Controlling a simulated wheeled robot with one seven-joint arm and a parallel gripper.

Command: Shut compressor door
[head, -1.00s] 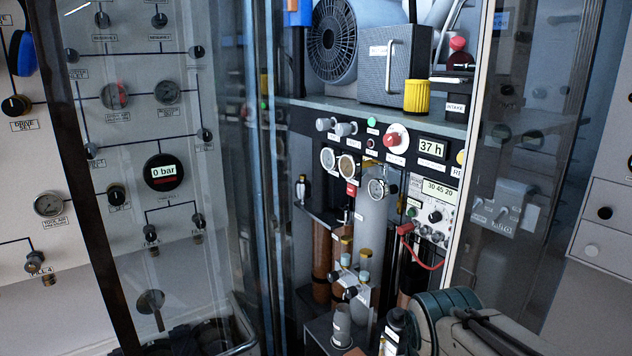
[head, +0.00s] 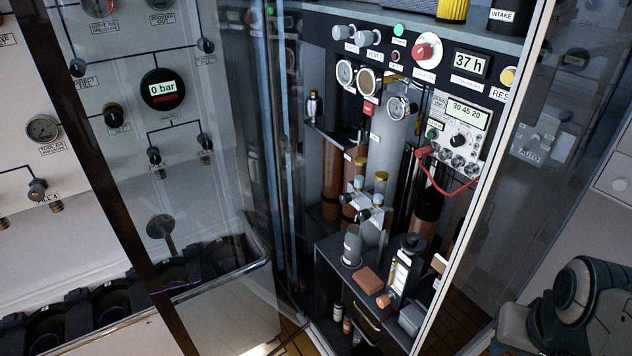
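The compressor cabinet stands open in the middle of the head view, with its black control panel (head: 402,50) and its inside in plain sight. On the left, a clear glass door panel (head: 215,215) with a dark outer edge post (head: 95,190) stands swung out, and the wall gauges show through it. On the right, a pale frame edge (head: 487,190) borders another glass panel (head: 560,130); I cannot tell whether that one is fixed or a door. Rounded grey links of my arm show at the bottom right, apart from the left door. My gripper's fingers are not visible.
Inside are grey and brown cylinders (head: 388,135), and a small shelf (head: 335,250) holding bottles and an orange-brown block (head: 368,281). A red cable (head: 440,185) hangs at the panel. A metal rail (head: 225,280) and dark round holders (head: 110,300) lie at the lower left.

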